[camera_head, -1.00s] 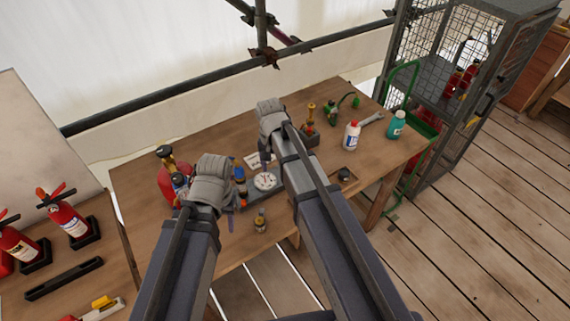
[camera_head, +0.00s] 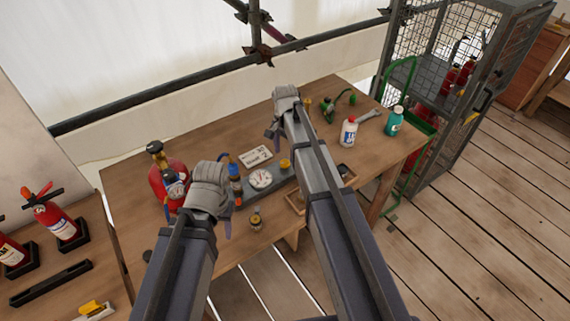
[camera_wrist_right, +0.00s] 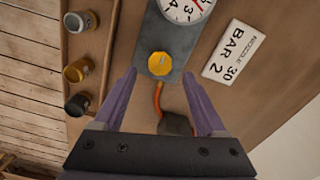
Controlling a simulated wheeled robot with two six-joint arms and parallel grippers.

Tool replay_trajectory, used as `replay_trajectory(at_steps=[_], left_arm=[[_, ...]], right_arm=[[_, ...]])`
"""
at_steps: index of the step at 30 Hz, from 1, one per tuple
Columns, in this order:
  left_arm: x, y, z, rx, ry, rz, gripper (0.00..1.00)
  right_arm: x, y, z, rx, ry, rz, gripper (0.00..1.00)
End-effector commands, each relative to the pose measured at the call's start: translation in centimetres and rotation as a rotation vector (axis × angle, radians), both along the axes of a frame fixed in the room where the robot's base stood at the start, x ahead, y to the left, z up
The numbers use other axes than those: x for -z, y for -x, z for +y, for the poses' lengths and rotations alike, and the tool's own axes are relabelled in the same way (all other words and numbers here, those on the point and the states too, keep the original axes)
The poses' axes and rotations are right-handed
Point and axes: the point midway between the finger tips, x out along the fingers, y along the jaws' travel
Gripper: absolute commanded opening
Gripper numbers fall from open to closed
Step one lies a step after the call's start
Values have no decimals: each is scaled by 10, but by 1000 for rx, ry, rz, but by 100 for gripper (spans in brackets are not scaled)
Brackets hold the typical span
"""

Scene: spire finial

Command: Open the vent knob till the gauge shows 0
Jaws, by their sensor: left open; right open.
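The yellow vent knob (camera_head: 285,164) sits on a grey plate beside the white round gauge (camera_head: 261,179). In the right wrist view the yellow knob (camera_wrist_right: 160,65) lies just beyond and between the open fingers of my right gripper (camera_wrist_right: 160,78), apart from them. The gauge (camera_wrist_right: 185,10) is cut off at the top there; digits 3 and 4 and part of a red needle show, but the full reading does not. In the head view my right gripper (camera_head: 275,130) is above the table behind the knob. My left gripper (camera_head: 205,200) is open, near a red extinguisher, left of the gauge.
A sign (camera_wrist_right: 232,52) reading "NOZZLE 30 BAR 2" lies near the gauge. A wooden tray (camera_wrist_right: 110,50) holds several small caps. A red extinguisher (camera_head: 157,180) stands left; a white bottle (camera_head: 348,132) and teal bottle (camera_head: 394,122) stand right. An orange hose runs from the knob.

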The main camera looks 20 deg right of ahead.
Motion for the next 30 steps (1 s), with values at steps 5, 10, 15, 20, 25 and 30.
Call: replay_trajectory(at_steps=[5, 10, 15, 20, 25, 30], left_arm=[[30, 0, 0, 0, 0, 0, 50], [40, 0, 0, 0, 0, 0, 50], [40, 0, 0, 0, 0, 0, 50], [40, 0, 0, 0, 0, 0, 50], [40, 0, 0, 0, 0, 0, 50], [40, 0, 0, 0, 0, 0, 50]], right_arm=[[30, 0, 0, -1, 0, 0, 74], [40, 0, 0, -1, 0, 0, 74], [40, 0, 0, -1, 0, 0, 74], [40, 0, 0, -1, 0, 0, 71], [40, 0, 0, -1, 0, 0, 52], [40, 0, 0, -1, 0, 0, 33]])
